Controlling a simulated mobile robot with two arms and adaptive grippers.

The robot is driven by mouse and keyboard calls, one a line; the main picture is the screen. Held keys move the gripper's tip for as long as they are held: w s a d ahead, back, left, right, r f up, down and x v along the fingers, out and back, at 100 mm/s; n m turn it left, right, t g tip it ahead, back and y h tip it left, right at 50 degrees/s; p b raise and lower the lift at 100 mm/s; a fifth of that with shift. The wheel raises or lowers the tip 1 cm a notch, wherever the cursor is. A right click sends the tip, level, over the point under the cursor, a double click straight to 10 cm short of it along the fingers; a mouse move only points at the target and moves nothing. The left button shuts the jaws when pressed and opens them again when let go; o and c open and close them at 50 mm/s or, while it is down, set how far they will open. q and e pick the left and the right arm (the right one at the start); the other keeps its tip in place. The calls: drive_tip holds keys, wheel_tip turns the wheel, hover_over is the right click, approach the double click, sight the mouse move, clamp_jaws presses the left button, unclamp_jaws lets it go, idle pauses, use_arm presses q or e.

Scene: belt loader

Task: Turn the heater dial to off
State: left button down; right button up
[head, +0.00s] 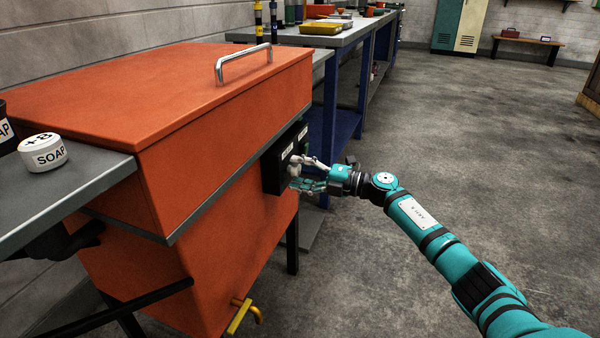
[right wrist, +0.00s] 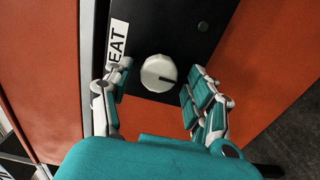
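The heater dial (right wrist: 158,73) is a round off-white knob on a black control panel (right wrist: 192,38). Its dark pointer mark points to the right in the right wrist view. A white label (right wrist: 118,45) beside it is partly hidden and shows "EAT". My right gripper (right wrist: 152,92) is open, with one finger on each side of the dial and a visible gap to each. In the head view the right gripper (head: 302,173) is at the black panel (head: 276,163) on the orange tank's side, and its fingers largely hide the dial.
The orange tank (head: 190,90) has a lid with a metal handle (head: 243,62) and a yellow tap (head: 243,315) low down. A soap tub (head: 43,152) stands on the grey shelf at left. A blue bench (head: 345,125) is beyond the panel. Floor to the right is clear.

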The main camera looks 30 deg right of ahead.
drive_tip(key=shift+d, duration=0.1)
drive_tip(key=v, duration=1.2)
